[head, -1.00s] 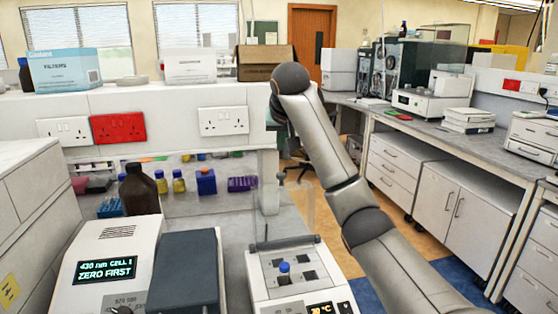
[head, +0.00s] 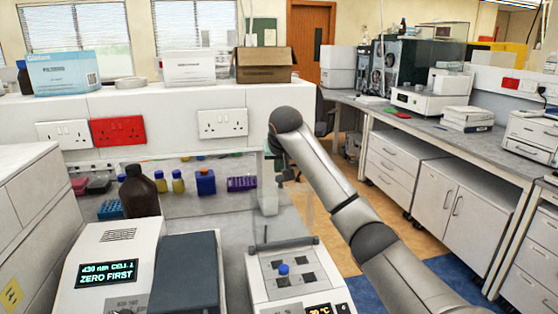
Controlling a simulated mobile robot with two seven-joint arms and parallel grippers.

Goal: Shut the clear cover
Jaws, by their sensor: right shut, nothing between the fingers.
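The clear cover (head: 284,218) stands open and upright at the back of a white heater block (head: 258,292), rising from a dark hinge bar (head: 285,243). It is very faint; only its thin edges show. A blue-capped vial (head: 283,269) sits among the dark wells of the block. My right arm comes in from the lower right and bends down behind the cover. My right gripper (head: 288,177) is small and dark there, shut and empty. I cannot tell whether it touches the cover. My left gripper is out of view.
A white instrument (head: 118,240) with a dark lid (head: 188,270) stands left of the block. A brown bottle (head: 139,192) and a blue box (head: 205,182) stand behind. A white shelf wall with sockets (head: 222,122) bounds the back.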

